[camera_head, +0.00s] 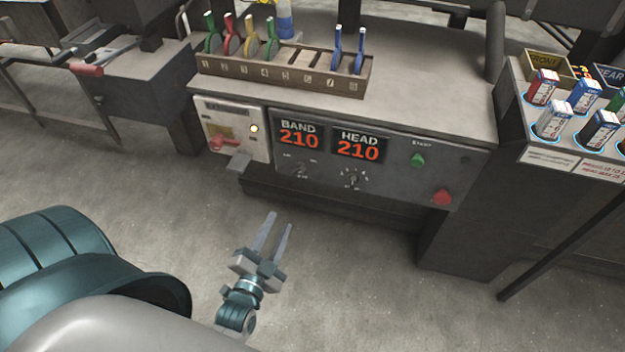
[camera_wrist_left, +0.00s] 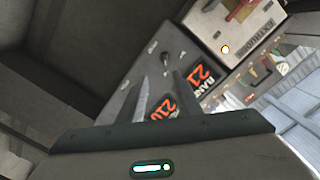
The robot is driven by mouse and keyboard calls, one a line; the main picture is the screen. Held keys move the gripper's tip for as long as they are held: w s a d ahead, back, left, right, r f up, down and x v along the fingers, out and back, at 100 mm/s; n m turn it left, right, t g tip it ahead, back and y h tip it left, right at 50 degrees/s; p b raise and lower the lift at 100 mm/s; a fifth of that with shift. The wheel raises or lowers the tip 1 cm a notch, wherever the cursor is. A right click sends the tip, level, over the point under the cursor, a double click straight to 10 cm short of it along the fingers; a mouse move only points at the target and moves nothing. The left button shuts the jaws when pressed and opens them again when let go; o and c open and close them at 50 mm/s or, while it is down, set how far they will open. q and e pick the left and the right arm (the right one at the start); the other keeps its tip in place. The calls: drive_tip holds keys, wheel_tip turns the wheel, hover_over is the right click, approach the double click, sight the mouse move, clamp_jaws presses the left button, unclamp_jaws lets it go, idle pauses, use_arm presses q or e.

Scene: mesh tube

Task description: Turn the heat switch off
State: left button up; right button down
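A grey control panel (camera_head: 390,185) carries the BAND display (camera_head: 299,137) and the HEAD display (camera_head: 360,147), both reading 210. A small dark knob (camera_head: 301,170) with a label on either side sits under BAND, and it shows in the left wrist view (camera_wrist_left: 166,59). A dial knob (camera_head: 353,179) with marks around it sits under HEAD. The labels are too small to read, so I cannot tell which is the heat switch. My left gripper (camera_head: 279,219) is open and empty, in front of and below the panel, apart from it. In the left wrist view its fingers (camera_wrist_left: 162,80) point toward the panel.
A white panel with a red handle (camera_head: 224,143) and a lit lamp (camera_head: 254,128) is left of the displays. A green button (camera_head: 418,160) and a red button (camera_head: 442,197) are at right. A wooden rack (camera_head: 290,77) with coloured levers stands above. Floor before the panel is clear.

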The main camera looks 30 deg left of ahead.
sight(298, 173)
use_arm(q)
drive_tip(key=shift+s+r+y, duration=0.15)
drive_tip(key=shift+r+y, duration=0.15)
drive_tip(key=shift+y, duration=0.1)
use_arm(e)
drive_tip(key=shift+d+f, duration=0.15)
drive_tip(key=shift+d, duration=0.2)
use_arm(q)
drive_tip(key=shift+a, duration=0.1)
